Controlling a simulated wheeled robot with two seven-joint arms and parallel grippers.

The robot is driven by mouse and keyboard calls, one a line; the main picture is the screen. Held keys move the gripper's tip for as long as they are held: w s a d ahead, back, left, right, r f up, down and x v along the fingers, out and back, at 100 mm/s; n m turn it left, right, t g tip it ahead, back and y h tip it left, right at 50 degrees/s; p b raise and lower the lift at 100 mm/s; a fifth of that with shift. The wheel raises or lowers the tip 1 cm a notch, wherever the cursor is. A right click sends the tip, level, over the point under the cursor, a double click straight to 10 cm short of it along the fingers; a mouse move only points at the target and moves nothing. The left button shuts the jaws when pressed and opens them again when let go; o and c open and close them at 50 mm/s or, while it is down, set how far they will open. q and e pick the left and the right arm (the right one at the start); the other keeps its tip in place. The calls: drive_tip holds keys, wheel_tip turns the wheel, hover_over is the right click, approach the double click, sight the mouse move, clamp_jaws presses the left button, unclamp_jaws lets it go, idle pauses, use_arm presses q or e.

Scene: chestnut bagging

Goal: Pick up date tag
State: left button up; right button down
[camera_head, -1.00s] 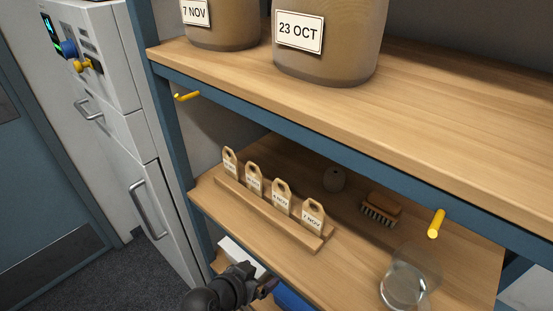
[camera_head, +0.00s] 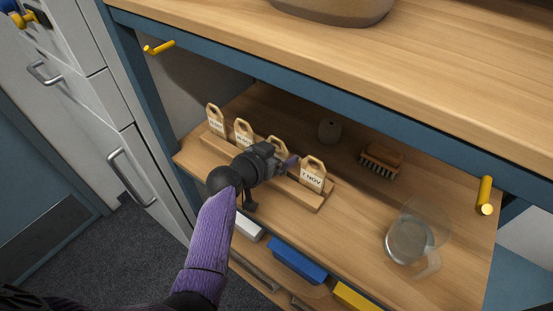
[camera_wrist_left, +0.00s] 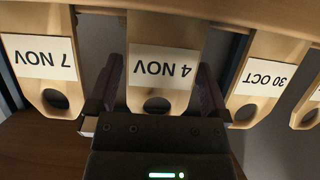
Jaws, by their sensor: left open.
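Several wooden date tags with holes at the top stand in a wooden rack (camera_head: 258,176) on the lower shelf. My left gripper (camera_head: 287,164) is open at the rack, in front of the third tag from the left. In the left wrist view, seen upside down, its fingers (camera_wrist_left: 160,68) stand on either side of the 4 NOV tag (camera_wrist_left: 164,66). I cannot tell whether they touch it. The 7 NOV tag (camera_wrist_left: 42,60) and the 30 OCT tag (camera_wrist_left: 264,78) flank it. In the head view the gripper partly hides the 4 NOV tag. My right gripper is out of view.
A brush (camera_head: 381,160), a small grey object (camera_head: 329,131) and a clear glass jug (camera_head: 408,240) stand on the same shelf. The thick upper shelf (camera_head: 400,75) hangs over it, with yellow pegs (camera_head: 485,195) on its frame. Blue (camera_head: 297,262) and white boxes sit below.

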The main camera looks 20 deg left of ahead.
use_arm(q)
drive_tip(key=c, duration=0.8)
wheel_tip(320, 180, up, 10)
drive_tip(key=p, duration=0.3)
drive_tip(key=shift+r+p, duration=0.1)
drive_tip(key=shift+p, duration=0.3)
drive_tip(key=shift+s+a, duration=1.4)
drive_tip(key=shift+s, duration=2.45)
drive_tip(key=shift+s+a, duration=1.45)
drive_tip(key=shift+s, duration=2.45)
drive_tip(key=shift+s+a, duration=1.4)
drive_tip(key=shift+s, duration=2.45)
